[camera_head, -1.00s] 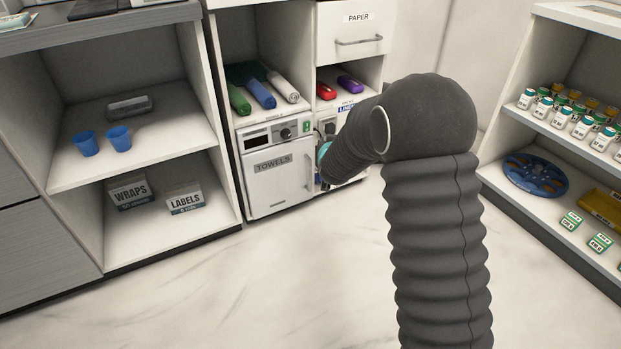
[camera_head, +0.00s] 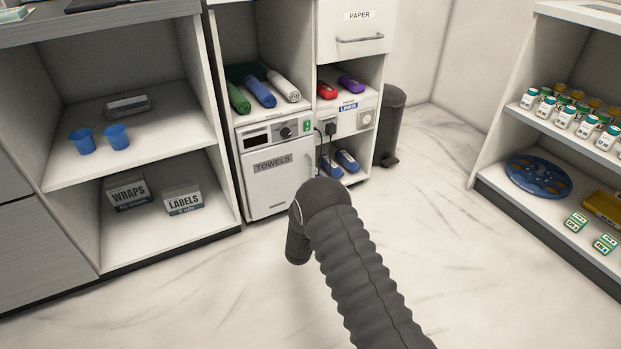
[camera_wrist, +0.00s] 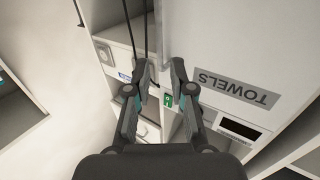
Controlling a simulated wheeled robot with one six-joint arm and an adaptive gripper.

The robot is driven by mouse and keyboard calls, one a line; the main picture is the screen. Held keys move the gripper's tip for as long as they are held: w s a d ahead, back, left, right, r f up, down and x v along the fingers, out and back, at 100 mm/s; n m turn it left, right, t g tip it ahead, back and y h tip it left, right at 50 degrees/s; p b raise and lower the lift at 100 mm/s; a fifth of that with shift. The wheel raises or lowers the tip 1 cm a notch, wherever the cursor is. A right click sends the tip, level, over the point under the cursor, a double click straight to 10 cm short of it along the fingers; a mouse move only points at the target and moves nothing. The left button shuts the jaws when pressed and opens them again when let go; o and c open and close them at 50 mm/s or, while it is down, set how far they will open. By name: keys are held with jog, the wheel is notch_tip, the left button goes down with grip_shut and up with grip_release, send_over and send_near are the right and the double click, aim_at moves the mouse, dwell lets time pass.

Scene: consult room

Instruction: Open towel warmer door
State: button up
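The towel warmer (camera_head: 268,135) is a white unit low in the cabinet, with a dial panel on top. Its door (camera_head: 272,192), labelled TOWELS, looks shut. The door's vertical handle (camera_head: 309,170) is at its right edge, just beyond my arm in the head view. In the wrist view the door (camera_wrist: 215,45) appears upside down, with the handle (camera_wrist: 164,25) running down toward the fingertips. My gripper (camera_wrist: 161,70) is open, with a gap between its fingers, and the handle lines up with that gap. Contact is not clear. My arm hides the gripper in the head view.
Cords hang beside the warmer at a wall socket (camera_head: 366,119). A dark bin (camera_head: 391,125) stands to the right of the cabinet. An open shelf with blue cups (camera_head: 83,142) is at left, a shelf with bottles (camera_head: 563,117) at right. The floor between is clear.

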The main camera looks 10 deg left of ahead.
jog(key=w+b, duration=0.1)
jog(key=w, duration=1.1)
jog(key=shift+w, duration=0.4)
grip_shut()
